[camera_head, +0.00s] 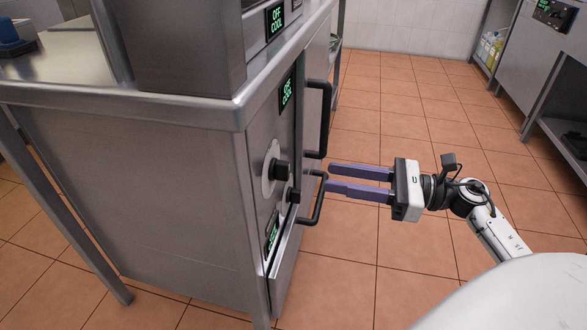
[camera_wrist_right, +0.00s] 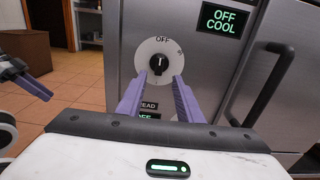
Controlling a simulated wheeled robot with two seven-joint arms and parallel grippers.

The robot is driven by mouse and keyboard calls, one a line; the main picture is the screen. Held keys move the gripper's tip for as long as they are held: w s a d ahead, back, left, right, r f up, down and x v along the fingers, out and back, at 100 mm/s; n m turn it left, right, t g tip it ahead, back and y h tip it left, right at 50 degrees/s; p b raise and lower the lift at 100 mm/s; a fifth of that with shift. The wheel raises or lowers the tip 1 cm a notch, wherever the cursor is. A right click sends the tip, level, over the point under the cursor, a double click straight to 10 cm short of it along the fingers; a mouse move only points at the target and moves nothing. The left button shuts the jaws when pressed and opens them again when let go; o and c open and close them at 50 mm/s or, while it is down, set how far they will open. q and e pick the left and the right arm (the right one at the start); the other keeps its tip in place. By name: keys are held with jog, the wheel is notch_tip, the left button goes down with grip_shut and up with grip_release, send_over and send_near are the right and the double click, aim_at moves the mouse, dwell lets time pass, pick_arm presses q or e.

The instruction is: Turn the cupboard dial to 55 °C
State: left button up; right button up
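A black dial knob (camera_head: 281,170) on a white round plate sits on the steel cupboard front (camera_head: 262,140). Part of my left gripper (camera_wrist_right: 35,86) shows at the left there.
Black bar handles (camera_head: 322,120) and (camera_head: 314,200) stick out beside the dial, close to my right fingertips. Open tiled floor (camera_head: 400,110) lies to the right, with another steel unit (camera_head: 545,65) beyond.

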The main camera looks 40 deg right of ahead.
aim_at(289, 170)
jog(key=b+x, duration=0.1)
jog(key=x, duration=0.9)
jog(key=shift+s, duration=0.1)
grip_shut()
